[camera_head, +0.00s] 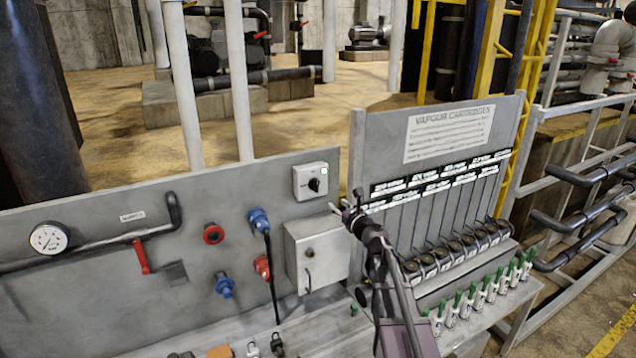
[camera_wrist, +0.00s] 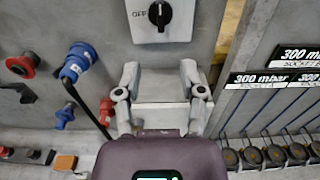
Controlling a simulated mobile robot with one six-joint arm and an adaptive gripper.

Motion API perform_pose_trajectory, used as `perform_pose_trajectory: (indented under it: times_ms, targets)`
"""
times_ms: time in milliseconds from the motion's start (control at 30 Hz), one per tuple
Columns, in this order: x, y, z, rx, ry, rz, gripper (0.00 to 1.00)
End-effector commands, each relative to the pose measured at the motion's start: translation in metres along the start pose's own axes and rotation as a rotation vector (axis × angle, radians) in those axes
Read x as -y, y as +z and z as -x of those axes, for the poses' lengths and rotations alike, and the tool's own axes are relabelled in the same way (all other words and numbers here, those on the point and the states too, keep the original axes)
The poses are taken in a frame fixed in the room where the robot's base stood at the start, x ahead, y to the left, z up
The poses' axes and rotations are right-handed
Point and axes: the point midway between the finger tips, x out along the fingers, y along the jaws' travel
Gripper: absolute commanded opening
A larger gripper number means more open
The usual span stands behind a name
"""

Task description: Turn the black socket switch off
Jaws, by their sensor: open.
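The black socket switch (camera_head: 316,184) is a dark rotary knob on a white square box on the grey panel. A small green light shows at the box's upper right in the head view. In the wrist view the knob (camera_wrist: 160,14) is at the top, its grip roughly upright, with "OFF" printed to its left. My gripper (camera_head: 346,204) is just below and right of the switch box in the head view, apart from the knob. In the wrist view my gripper (camera_wrist: 160,72) is open and empty, its fingers spread below the switch plate.
A grey cabinet (camera_head: 318,255) sits below the switch. The vapour cartridge board (camera_head: 450,135) stands right, with several green-topped cartridges (camera_head: 472,290) in front.

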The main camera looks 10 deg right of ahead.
Motion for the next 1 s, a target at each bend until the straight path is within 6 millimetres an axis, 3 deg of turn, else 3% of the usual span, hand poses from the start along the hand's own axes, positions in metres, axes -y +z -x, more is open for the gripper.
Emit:
perform_pose_trajectory:
  times_ms: [567, 1000]
  targets:
    - [0.001, 0.0, -0.008, 0.002, -0.001, -0.007, 0.51]
    - [0.001, 0.0, -0.062, 0.002, 0.0, -0.007, 0.51]
